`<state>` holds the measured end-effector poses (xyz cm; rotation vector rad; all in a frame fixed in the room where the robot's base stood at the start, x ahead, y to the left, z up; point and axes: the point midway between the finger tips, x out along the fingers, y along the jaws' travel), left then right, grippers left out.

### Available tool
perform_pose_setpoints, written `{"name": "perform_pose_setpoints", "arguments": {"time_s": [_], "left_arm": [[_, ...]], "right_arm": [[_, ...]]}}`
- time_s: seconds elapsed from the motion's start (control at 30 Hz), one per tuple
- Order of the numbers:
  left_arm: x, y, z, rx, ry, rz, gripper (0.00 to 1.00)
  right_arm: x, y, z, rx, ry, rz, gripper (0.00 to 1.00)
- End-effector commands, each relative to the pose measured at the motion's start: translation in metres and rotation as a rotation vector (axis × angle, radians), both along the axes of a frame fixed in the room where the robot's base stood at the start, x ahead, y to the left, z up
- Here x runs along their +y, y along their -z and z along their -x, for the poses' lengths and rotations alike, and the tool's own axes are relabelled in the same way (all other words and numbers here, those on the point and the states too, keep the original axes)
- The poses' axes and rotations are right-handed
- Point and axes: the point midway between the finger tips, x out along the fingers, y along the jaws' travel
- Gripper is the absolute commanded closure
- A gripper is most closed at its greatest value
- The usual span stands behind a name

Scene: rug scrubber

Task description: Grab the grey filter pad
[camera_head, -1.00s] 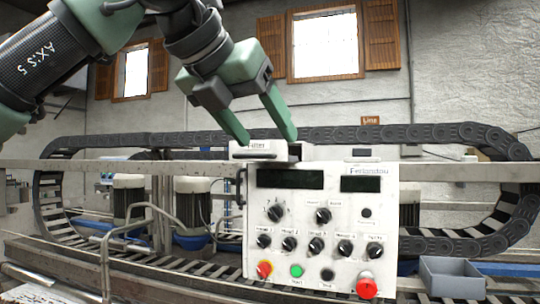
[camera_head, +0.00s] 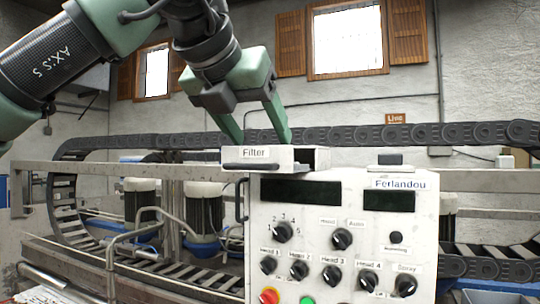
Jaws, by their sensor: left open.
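A white box labelled "Filter" (camera_head: 256,154), with a dark front handle, sits at the top left of the control panel. Its right end shows a dark opening. I cannot make out the grey filter pad for certain; the inside of the box is mostly hidden. My left gripper (camera_head: 259,137) is open and points down, with its two green fingers spread just above or behind the box's top edge. I cannot tell whether the fingertips touch the box. My right gripper is out of view.
The white control panel (camera_head: 330,218) with knobs and buttons stands in front. A dark grey block (camera_head: 390,159) sits on its top. A metal rail (camera_head: 110,171) and a black cable chain (camera_head: 380,132) run behind. Curved metal pipes (camera_head: 150,228) stand at the left.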

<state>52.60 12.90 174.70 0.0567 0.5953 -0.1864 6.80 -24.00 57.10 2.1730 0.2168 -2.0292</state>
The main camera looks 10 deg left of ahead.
Motion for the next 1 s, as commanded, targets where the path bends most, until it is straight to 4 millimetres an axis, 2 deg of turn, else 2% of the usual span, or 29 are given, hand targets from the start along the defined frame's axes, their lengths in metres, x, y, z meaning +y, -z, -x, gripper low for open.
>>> {"name": "perform_pose_setpoints", "arguments": {"time_s": [0.03,0.1,0.33,0.47,0.5,0.73,1.0], "left_arm": [[-0.003,0.000,-0.007,0.003,0.001,-0.005,0.35],[-0.006,0.008,-0.015,0.004,0.000,-0.003,0.35],[-0.008,0.019,-0.027,0.000,0.000,0.001,0.35],[-0.008,0.020,-0.027,0.000,0.000,0.001,0.35],[-0.008,0.020,-0.027,0.000,0.000,0.001,0.37],[-0.008,0.019,-0.027,0.000,0.001,0.001,1.00],[-0.009,0.019,-0.027,0.000,0.001,0.001,1.00]], "right_arm": [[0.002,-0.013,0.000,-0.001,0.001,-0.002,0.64],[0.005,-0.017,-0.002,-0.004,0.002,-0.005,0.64],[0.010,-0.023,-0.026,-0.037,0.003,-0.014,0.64],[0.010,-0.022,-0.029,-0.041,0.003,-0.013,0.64],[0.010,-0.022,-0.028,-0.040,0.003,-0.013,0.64],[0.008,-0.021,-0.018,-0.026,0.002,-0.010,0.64],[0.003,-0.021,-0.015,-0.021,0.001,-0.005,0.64]]}}
